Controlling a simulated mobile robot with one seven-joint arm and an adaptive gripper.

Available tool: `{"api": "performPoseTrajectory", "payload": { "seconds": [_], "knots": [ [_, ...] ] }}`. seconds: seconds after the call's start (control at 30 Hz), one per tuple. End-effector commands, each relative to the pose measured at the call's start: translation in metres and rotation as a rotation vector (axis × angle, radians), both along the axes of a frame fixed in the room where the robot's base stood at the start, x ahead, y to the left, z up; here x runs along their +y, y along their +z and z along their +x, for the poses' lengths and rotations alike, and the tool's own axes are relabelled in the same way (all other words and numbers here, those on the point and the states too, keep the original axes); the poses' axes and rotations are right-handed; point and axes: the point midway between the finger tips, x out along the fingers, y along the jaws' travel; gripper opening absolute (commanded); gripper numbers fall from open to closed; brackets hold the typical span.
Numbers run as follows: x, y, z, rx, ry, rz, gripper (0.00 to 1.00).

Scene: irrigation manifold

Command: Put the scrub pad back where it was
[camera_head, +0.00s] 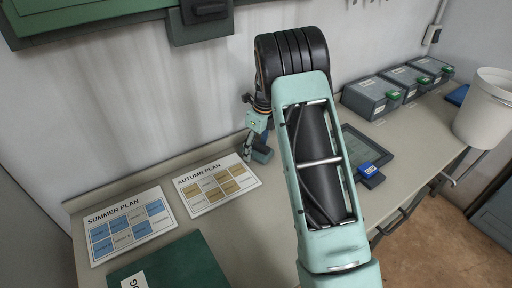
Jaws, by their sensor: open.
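No object can be named with certainty as the scrub pad. A small dark grey-green block (262,154) lies on the bench near the wall, right beside my gripper; it may be the pad, but it is small and partly covered. My gripper (250,152) is open, low over the bench behind the autumn sheet, and its fingers are partly hidden. Whether it touches the block cannot be told. My arm hides the tray's left part.
Sheets marked Summer Plan (128,225) and Autumn Plan (217,184) lie at left, behind a dark green binder-like item (185,265). Grey boxes with green tabs (374,98) line the wall at right. A white bucket (488,108) stands at the right edge.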

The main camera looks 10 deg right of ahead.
Motion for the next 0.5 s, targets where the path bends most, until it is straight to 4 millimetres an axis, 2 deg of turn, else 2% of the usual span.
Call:
{"api": "performPoseTrajectory", "payload": {
  "seconds": [0.13, 0.23, 0.5],
  "knots": [
    [0.0, 0.006, 0.0, -0.001, 0.0, 0.0, 0.66],
    [-0.002, 0.02, 0.0, -0.005, -0.001, -0.001, 0.66],
    [-0.008, 0.077, -0.006, -0.005, -0.001, -0.001, 0.66]
  ]
}}
